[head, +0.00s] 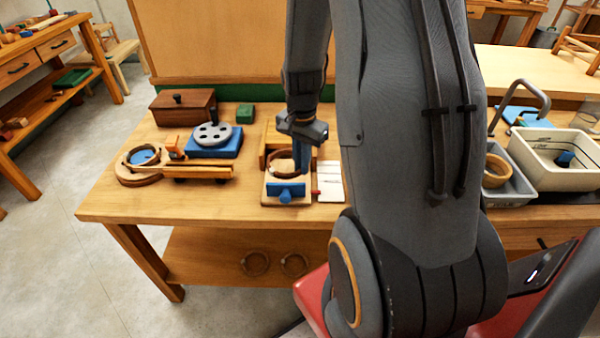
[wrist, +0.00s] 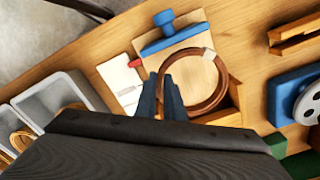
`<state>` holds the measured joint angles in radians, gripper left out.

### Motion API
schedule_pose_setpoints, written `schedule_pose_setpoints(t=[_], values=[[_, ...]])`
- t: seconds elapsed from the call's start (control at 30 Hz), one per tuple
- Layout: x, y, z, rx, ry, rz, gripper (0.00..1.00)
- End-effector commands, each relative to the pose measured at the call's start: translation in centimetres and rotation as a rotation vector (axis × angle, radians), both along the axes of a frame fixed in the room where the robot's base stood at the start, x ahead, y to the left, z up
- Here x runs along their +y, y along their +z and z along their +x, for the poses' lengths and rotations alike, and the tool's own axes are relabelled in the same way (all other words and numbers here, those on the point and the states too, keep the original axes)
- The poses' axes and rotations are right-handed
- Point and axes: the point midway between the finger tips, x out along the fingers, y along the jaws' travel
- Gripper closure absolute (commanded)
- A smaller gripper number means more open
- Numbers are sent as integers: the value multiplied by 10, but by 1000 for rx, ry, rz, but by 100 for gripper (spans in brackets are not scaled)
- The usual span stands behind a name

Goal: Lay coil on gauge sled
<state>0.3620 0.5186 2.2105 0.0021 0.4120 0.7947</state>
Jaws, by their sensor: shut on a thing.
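The coil is a thin brown ring with a pale band (wrist: 222,82). My gripper (wrist: 170,82) is shut on its near side in the wrist view. In the head view my gripper (head: 301,172) points down, with the coil (head: 272,165) beside its blue-grey fingers. The gauge sled, as I take it, is a pale wooden board (head: 272,198) with a blue crossbar and knob (head: 286,192) at its front. The coil is over the board and its back wooden block (wrist: 232,115). I cannot tell whether it touches the board.
A white card (head: 329,182) with a red-tipped tool lies just right of the sled. To the left are a blue block with a grey disc (head: 213,136), a wooden rail and a round holder (head: 140,172). Grey and cream bins (head: 556,158) stand at the right.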

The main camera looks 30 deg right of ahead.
Motion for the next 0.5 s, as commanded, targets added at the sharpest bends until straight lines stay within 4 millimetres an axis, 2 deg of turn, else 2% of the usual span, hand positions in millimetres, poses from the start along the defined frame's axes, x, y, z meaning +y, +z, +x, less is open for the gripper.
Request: schedule_pose_setpoints(t=[0.3, 0.5], values=[[1, -34, 0, 3, 3, 1, 100], [2, -43, 1, -1, 3, -1, 100]])
